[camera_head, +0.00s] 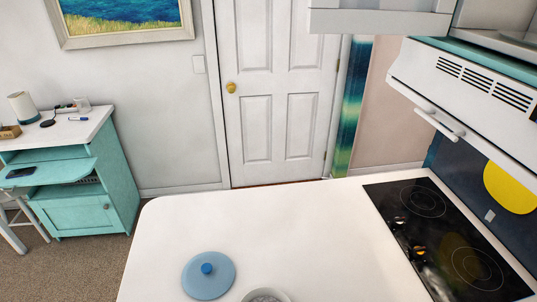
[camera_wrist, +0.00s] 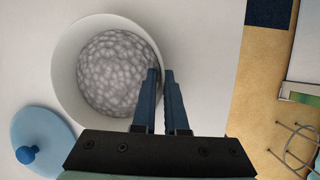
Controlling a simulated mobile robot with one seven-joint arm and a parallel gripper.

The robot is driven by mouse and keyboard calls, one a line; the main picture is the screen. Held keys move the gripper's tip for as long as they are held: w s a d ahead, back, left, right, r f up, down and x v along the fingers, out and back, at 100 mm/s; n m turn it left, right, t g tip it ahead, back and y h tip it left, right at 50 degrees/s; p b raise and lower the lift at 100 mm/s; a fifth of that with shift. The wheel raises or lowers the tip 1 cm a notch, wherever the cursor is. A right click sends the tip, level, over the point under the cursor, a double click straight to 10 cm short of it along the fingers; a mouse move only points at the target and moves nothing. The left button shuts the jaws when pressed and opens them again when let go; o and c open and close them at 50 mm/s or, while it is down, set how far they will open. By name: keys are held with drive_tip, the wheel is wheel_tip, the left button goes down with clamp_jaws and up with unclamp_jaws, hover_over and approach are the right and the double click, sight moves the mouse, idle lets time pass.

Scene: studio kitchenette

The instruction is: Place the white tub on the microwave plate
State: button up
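The white tub (camera_wrist: 68,75) is round and stands open, with a grey pebbled-looking inside, in the wrist view. It also shows at the bottom edge of the head view (camera_head: 283,296), mostly cut off, at the white counter. My gripper (camera_wrist: 161,72) is at the tub's right wall in the wrist view. One dark blue finger is over the inside and the other is outside, with a narrow gap that the rim seems to fill. The head view does not show my gripper. I cannot make out the microwave plate in either view.
A light blue lid (camera_head: 208,277) with a darker knob lies on the counter (camera_head: 250,225), left of the tub. A black cooktop (camera_head: 440,235) is at the right, below a white vented appliance (camera_head: 470,85) with a handle. The counter's middle is clear. A teal cabinet (camera_head: 85,205) stands at the left.

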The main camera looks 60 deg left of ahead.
drive_tip(key=shift+o, duration=1.3)
drive_tip(key=shift+r, duration=0.1)
drive_tip(key=v, duration=1.2)
